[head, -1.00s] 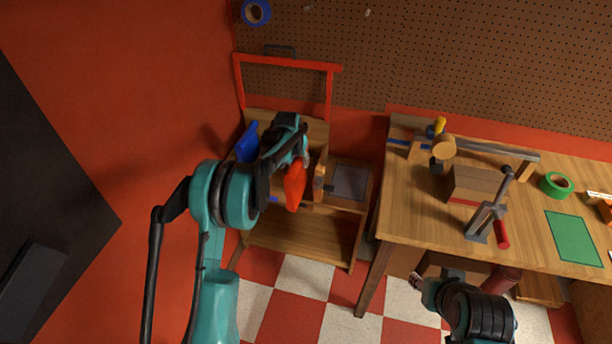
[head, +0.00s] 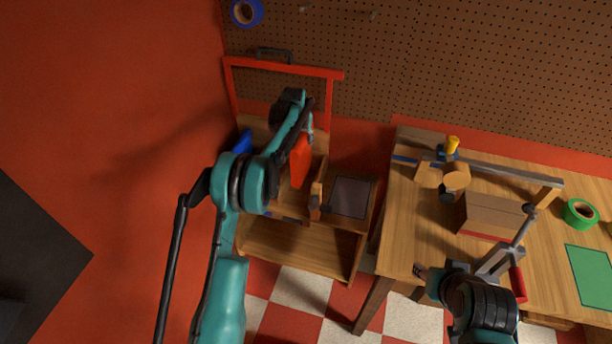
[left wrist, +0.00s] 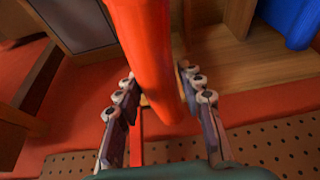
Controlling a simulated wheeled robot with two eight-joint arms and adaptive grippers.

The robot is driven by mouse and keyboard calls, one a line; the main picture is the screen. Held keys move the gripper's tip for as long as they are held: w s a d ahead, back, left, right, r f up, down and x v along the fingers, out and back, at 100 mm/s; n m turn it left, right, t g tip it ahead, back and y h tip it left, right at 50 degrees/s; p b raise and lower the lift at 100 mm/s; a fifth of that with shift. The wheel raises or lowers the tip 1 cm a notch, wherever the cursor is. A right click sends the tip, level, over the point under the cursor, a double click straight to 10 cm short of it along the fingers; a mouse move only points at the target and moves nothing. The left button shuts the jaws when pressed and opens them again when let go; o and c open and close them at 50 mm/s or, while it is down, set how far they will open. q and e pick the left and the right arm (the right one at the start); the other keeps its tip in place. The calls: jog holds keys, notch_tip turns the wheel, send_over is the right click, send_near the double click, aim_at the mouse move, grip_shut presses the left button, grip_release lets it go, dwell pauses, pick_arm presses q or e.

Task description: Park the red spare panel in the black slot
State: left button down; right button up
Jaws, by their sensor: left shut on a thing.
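The red spare panel (head: 300,160) is held by my left gripper (head: 308,132) above the wooden cart. In the left wrist view the panel (left wrist: 153,55) passes between the two fingers (left wrist: 160,105), which are shut on it. I cannot pick out the black slot for certain; a dark grey square (head: 349,196) lies on the cart's right side, apart from the panel.
A blue part (head: 244,142) stands at the cart's left, partly behind my arm. A red frame (head: 283,66) rises at the cart's back. The workbench (head: 405,225) on the right carries a clamp, a box (head: 490,215) and green tape (head: 580,213).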

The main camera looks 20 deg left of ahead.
aim_at(303, 157)
pick_arm(q)
notch_tip(303, 157, down, 10)
jog(key=b, duration=0.3)
jog(key=shift+s+r+b, duration=0.1)
jog(key=shift+r+b, duration=0.1)
jog(key=shift+b, duration=0.1)
jog(key=shift+r, duration=0.1)
jog(key=c, duration=1)
grip_release()
jog(key=shift+o, duration=0.2)
